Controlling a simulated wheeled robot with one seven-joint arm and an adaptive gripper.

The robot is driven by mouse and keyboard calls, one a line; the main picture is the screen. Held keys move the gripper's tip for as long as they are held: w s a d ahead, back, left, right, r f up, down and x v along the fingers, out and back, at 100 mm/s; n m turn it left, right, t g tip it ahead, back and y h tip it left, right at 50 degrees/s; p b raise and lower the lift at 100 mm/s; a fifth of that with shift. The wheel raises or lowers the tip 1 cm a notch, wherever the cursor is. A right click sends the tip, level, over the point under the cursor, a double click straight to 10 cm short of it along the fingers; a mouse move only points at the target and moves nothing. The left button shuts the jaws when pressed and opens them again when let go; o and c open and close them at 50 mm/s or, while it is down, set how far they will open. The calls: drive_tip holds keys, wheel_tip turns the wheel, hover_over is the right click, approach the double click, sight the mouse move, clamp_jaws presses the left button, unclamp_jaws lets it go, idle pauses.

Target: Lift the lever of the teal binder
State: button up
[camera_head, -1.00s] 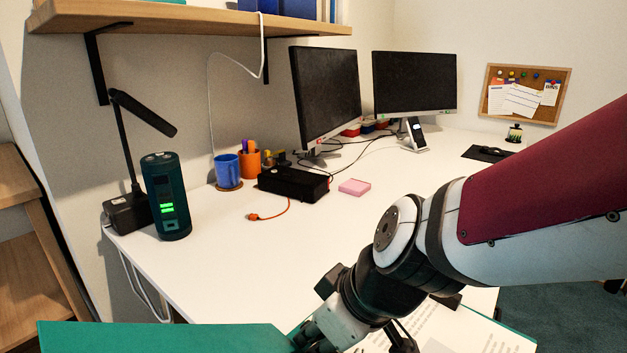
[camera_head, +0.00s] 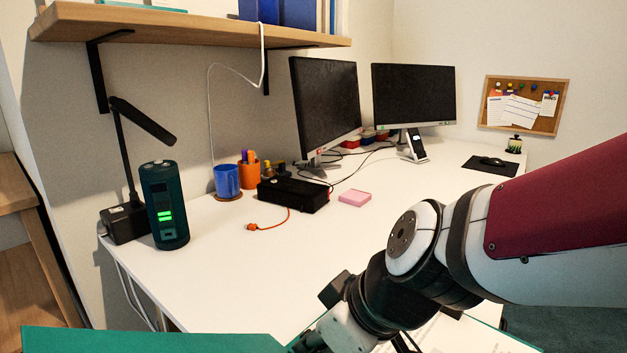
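The teal binder (camera_head: 150,341) lies open along the bottom edge of the view. Its left cover shows as a flat teal strip, and white printed pages (camera_head: 470,336) show at the right, partly behind my arm. The binder's lever is not visible; the wrist and the bottom edge of the picture cover the middle of the binder. My gripper (camera_head: 318,343) is at the bottom centre, over the binder's middle and mostly cut off by the frame edge. I cannot see its fingertips or whether it touches anything.
A white desk (camera_head: 260,285) lies beyond the binder, largely clear in front. On it stand a dark teal cylinder (camera_head: 164,205) with green lights, a black lamp (camera_head: 126,150), a blue cup (camera_head: 227,181), a black box (camera_head: 293,194), pink notes (camera_head: 354,198) and two monitors (camera_head: 413,95).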

drive_tip(key=shift+d+r+t+y+b, duration=0.15)
drive_tip(key=shift+r+t+y+b, duration=0.3)
drive_tip(key=shift+b, duration=1.85)
drive_tip(key=o, duration=0.5)
drive_tip(key=shift+s+f, duration=0.1)
drive_tip(key=shift+o, duration=0.2)
drive_tip(key=shift+f, duration=0.1)
wheel_tip(320, 180, up, 8)
drive_tip(key=s+d+p, duration=0.1)
drive_tip(key=p, duration=0.4)
drive_tip(key=shift+s+d+p, duration=0.15)
drive_tip(key=shift+d+p, duration=0.15)
drive_tip(key=shift+p, duration=0.1)
